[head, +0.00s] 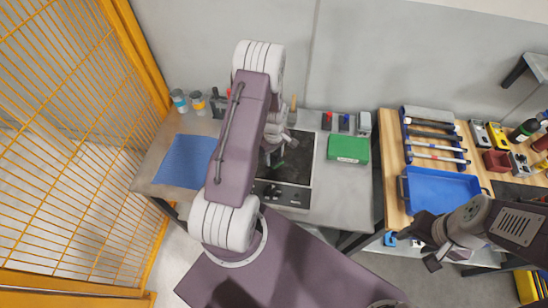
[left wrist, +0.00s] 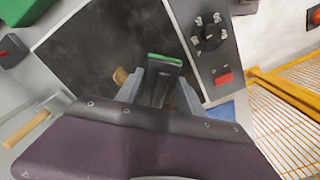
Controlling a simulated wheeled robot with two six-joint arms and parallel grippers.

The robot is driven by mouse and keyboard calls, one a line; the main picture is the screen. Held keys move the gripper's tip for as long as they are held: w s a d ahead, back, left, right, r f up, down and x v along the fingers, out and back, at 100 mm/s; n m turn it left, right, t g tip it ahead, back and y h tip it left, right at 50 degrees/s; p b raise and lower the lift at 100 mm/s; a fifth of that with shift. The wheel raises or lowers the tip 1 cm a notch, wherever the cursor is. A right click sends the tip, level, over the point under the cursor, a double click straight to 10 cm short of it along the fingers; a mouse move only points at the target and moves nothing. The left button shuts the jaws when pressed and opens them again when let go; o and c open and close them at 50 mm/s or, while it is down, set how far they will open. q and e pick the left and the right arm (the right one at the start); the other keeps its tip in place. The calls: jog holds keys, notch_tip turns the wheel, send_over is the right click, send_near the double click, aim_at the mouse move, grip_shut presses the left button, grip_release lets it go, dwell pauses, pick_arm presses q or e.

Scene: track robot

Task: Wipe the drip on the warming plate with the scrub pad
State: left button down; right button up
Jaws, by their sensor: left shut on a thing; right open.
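The warming plate (head: 297,165) is a dark square surface on the grey bench, partly hidden by my left arm in the head view. It also shows in the left wrist view (left wrist: 75,60). My left gripper (head: 277,153) is over the plate, pointing down. In the left wrist view its fingers (left wrist: 162,80) are shut on the scrub pad, whose green edge (left wrist: 165,58) shows at the tips. A small brownish spot, likely the drip (left wrist: 120,76), lies on the plate beside the fingers. Whether the pad touches the plate is unclear. My right gripper (head: 426,245) is open and empty, near the wooden bench.
A green box (head: 348,149) stands right of the plate, and a blue cloth (head: 184,161) lies left. A control panel with a knob (left wrist: 210,36) and red switch (left wrist: 222,77) borders the plate. A blue tray (head: 440,189) is on the wooden bench. Orange fencing (head: 60,130) stands left.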

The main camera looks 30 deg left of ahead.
pick_arm(q)
notch_tip(320, 180, up, 2)
jog(key=shift+r+p, duration=0.15)
jog(key=shift+p, duration=0.5)
